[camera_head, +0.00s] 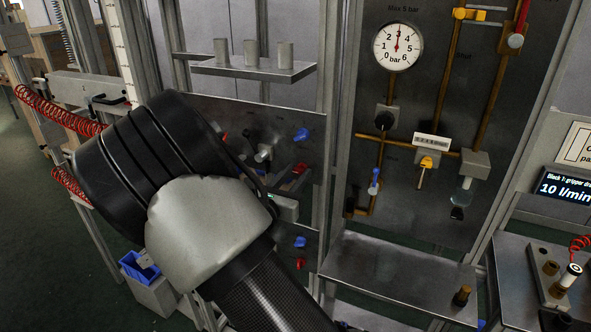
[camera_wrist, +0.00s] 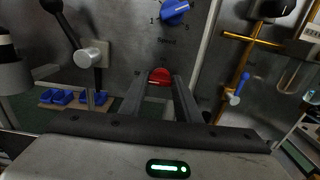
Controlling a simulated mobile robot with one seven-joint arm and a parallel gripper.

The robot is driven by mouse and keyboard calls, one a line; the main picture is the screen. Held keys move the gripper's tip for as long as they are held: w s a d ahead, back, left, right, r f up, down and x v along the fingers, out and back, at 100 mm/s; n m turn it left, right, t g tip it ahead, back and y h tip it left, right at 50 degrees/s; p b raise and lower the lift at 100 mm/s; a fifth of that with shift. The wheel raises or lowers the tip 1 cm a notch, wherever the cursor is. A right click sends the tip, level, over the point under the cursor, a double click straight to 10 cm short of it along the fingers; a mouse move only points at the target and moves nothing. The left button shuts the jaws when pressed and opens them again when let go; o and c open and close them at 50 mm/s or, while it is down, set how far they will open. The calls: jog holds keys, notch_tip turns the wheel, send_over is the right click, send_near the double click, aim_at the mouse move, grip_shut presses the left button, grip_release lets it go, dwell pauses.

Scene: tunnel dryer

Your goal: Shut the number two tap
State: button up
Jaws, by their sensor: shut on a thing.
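My gripper (camera_wrist: 161,84) reaches up to a grey upright panel in the wrist view. Its two fingers stand either side of a red knob (camera_wrist: 160,75) and are closed on it. In the head view my arm hides most of the gripper; the red knob (camera_head: 300,170) shows at its tip. On the panel to the right, a tap with a blue handle (camera_head: 374,182) hangs on a brass pipe; it also shows in the wrist view (camera_wrist: 235,99). A tap with a yellow handle (camera_head: 426,165) sits beside it. I can read no tap number.
A blue dial (camera_wrist: 175,12) sits above the red knob, and a black lever (camera_wrist: 62,24) is to the left. A round gauge (camera_head: 398,47) tops the right panel. A metal shelf (camera_head: 395,275) juts out below it. Red coiled hoses (camera_head: 55,110) hang at left.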

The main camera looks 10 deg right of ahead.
jog(key=o, duration=1.1)
jog(key=shift+c, duration=0.2)
jog(key=shift+s, duration=0.1)
jog(key=v, duration=1.7)
jog(key=shift+b, duration=0.4)
jog(key=shift+a, duration=0.1)
jog(key=s+d+r+m+g+y+p, duration=0.2)
jog(key=s+d+m+g+y, duration=0.1)
jog(key=s+d+m+g, duration=1.25)
jog(key=s+a+r+m+t+y+p, duration=0.1)
jog(key=s+a+r+m+t+y, duration=0.3)
jog(key=m, duration=0.9)
notch_tip(320, 180, up, 5)
jog(key=t+y, duration=0.2)
jog(key=y, duration=0.1)
jog(key=shift+a+y, duration=0.3)
jog(key=shift+a, duration=0.05)
